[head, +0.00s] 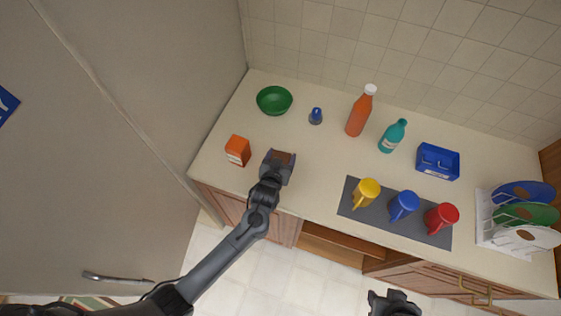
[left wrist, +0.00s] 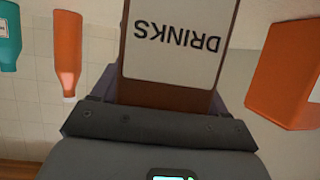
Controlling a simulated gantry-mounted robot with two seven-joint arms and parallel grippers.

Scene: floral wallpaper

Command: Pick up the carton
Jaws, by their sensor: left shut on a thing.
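A brown carton (left wrist: 170,85) with a white label reading DRINKS, upside down in the left wrist view, fills the space between my left fingers. In the head view only a small brown part of this carton (head: 282,157) shows; the gripper hides the rest. My left gripper (head: 279,164) is shut on it, over the front left part of the counter. I cannot tell whether the carton touches the counter. An orange carton (head: 237,150) stands just left of the gripper, apart from it; it also shows at the right of the left wrist view (left wrist: 285,70). My right gripper (head: 393,303) is partly visible at the bottom edge.
The counter (head: 320,155) holds a green bowl (head: 274,100), a small blue item (head: 316,116), an orange bottle (head: 357,115), a teal bottle (head: 392,136) and a blue container (head: 437,161). Yellow, blue and red mugs stand on a grey mat (head: 352,205). A plate rack (head: 490,232) stands far right.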

